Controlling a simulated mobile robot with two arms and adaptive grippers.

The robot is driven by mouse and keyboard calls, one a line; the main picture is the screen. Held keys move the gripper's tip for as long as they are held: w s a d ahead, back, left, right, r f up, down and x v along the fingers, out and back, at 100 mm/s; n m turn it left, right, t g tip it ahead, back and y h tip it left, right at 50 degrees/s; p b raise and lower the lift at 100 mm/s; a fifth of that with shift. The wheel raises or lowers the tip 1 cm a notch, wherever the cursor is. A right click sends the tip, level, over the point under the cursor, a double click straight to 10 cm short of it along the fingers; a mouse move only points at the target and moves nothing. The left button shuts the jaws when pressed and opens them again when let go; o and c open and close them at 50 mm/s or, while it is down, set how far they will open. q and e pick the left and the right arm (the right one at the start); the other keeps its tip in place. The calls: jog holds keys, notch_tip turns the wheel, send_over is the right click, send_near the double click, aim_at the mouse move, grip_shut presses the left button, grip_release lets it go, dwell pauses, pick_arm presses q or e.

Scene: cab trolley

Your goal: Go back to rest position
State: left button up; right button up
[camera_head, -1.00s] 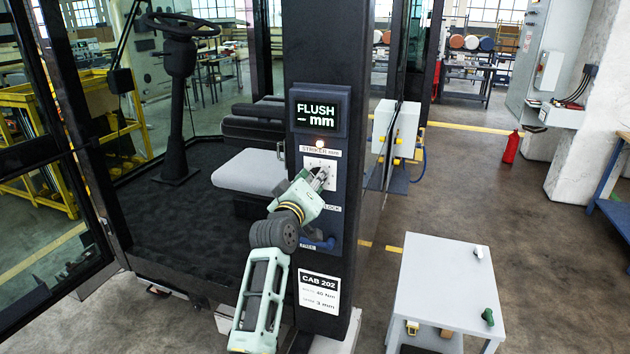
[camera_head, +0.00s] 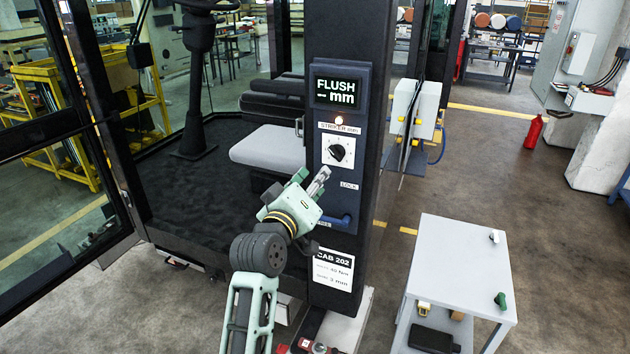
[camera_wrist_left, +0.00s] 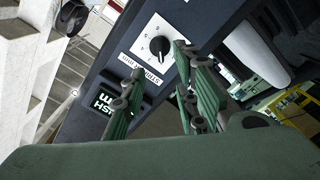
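My left gripper (camera_head: 320,182) hangs in front of the dark cab pillar (camera_head: 335,30), below and apart from the striker dial (camera_head: 337,151). Its two fingers (camera_wrist_left: 160,85) stand apart in the left wrist view, with nothing between them. The black dial knob sits on a white plate and also shows in the wrist view (camera_wrist_left: 159,47). The display (camera_head: 338,90) above it reads "FLUSH -- mm", with a lit lamp below it. A blue lever (camera_head: 338,221) is on the panel under the dial, close behind the gripper. My right gripper is not in view.
A white-topped trolley (camera_head: 455,265) stands at the right with small items on it and on its lower shelf. A grey seat (camera_head: 275,146) and the cab's glass door frame (camera_head: 90,140) are at the left. Open floor lies beyond the trolley, with a red extinguisher (camera_head: 533,131).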

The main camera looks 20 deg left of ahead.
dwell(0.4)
pick_arm(q)
jog(key=s+d+f+m+g+b, duration=0.1)
jog(key=s+f+g+b, duration=0.1)
jog(key=f, duration=1.2)
jog(key=s+d+f+m+g+b, duration=0.1)
jog(key=s+d+f+m+g, duration=0.1)
jog(key=f, duration=1.1)
jog(key=s+d+f+m+g+b, duration=0.1)
jog(key=s+f+g+b, duration=0.15)
jog(key=f, duration=1.15)
jog(key=s+f+m+g+b, duration=0.1)
jog(key=s+f+g, duration=0.1)
jog(key=s+f, duration=0.65)
jog(key=s+f+m+g, duration=0.2)
jog(key=s+f, duration=0.3)
jog(key=f, duration=0.7)
jog(key=s+a+f+m+g+b, duration=0.1)
jog(key=s+f+g, duration=0.1)
jog(key=s+f, duration=0.5)
jog(key=s+a+f+m+g+b, duration=0.1)
jog(key=s+f, duration=0.6)
jog(key=s, duration=1.1)
jog(key=s+a+f+m+g+b, duration=0.2)
jog(key=s+f, duration=0.5)
jog(key=s, duration=0.6)
jog(key=shift+s+a+f+g+y, duration=0.15)
jog(key=shift+s+f+g+y, duration=0.15)
jog(key=shift+g, duration=0.45)
